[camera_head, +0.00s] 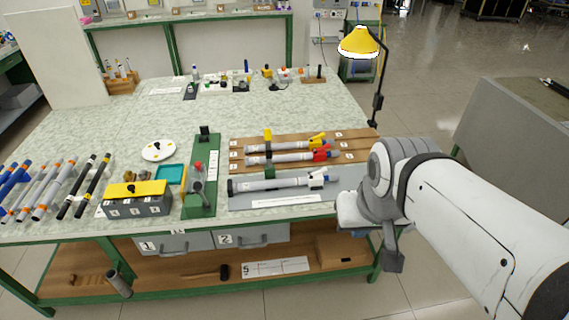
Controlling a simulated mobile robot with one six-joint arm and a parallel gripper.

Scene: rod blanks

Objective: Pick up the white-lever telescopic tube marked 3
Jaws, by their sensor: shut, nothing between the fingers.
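The white-lever telescopic tube (275,184) lies across a grey mat (290,202) near the table's front edge. It is grey with a dark left end, and its white lever (317,177) is at the right end. I cannot read a 3 on it. My gripper (393,262) hangs to the right of the tube, beyond the table's front right corner. It points down, is shut and is apart from the tube. Behind, a red-lever tube (280,158) and a yellow-lever tube (290,146) lie on a brown board (345,145) with small white labels.
A green stand (201,180) with a red-topped fixture is left of the mat. Further left are a yellow-topped box (137,200), a teal tray (169,174) and several rods. A yellow lamp (359,42) stands at the back right.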

